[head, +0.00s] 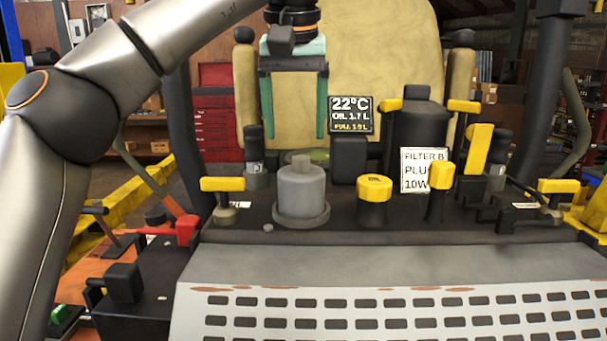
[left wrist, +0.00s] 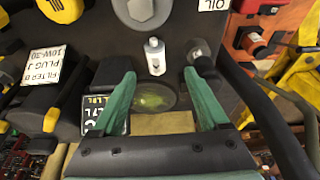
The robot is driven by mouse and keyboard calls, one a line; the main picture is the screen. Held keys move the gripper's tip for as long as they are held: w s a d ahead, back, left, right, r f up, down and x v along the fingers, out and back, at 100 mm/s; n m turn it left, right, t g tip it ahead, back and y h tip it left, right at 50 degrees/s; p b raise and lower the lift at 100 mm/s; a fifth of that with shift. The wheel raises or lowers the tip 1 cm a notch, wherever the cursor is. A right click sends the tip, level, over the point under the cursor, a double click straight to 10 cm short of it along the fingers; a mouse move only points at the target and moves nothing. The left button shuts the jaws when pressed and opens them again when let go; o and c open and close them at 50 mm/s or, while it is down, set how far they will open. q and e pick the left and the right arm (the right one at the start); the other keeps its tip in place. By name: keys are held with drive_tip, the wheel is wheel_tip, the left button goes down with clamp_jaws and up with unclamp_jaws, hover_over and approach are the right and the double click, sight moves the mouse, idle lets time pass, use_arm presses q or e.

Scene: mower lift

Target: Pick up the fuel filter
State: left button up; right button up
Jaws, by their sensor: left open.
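A small white, bottle-like part with a narrow neck, which looks like the fuel filter (left wrist: 154,57), stands on the dark deck in the left wrist view. In the head view I cannot make it out; the grey canister (head: 302,190) with a nut-shaped top probably hides it. My left gripper (head: 294,133) points down above and behind the canister. Its green fingers are open and empty, and in the left wrist view (left wrist: 160,76) the white part lies just past the fingertips, about between them. My right gripper is not in view.
A greenish round dish (left wrist: 153,97) lies between the fingers in the left wrist view. A display (head: 351,115) reading 22°C, a yellow-capped post (head: 374,200) and a FILTER B sign (head: 424,170) stand to the right. Yellow-handled levers (head: 222,185) flank the deck. A seat (head: 385,60) is behind.

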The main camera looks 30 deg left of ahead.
use_arm(q)
drive_tip(key=x, duration=0.2)
drive_tip(key=shift+w+a+f, duration=0.1)
drive_tip(key=shift+w+f, duration=0.05)
drive_tip(key=shift+f, duration=0.25)
drive_tip(key=shift+w+d+x, duration=0.1)
drive_tip(key=shift+w+x, duration=0.05)
drive_tip(key=shift+x, duration=0.85)
drive_tip(key=shift+w+d+x, duration=0.1)
drive_tip(key=shift+w+x, duration=0.05)
drive_tip(key=shift+x, duration=0.8)
drive_tip(key=shift+w+d+x, duration=0.1)
drive_tip(key=shift+w+x, duration=0.05)
drive_tip(key=shift+x, duration=0.85)
drive_tip(key=shift+r, duration=0.1)
drive_tip(key=shift+c, duration=0.3)
clamp_jaws()
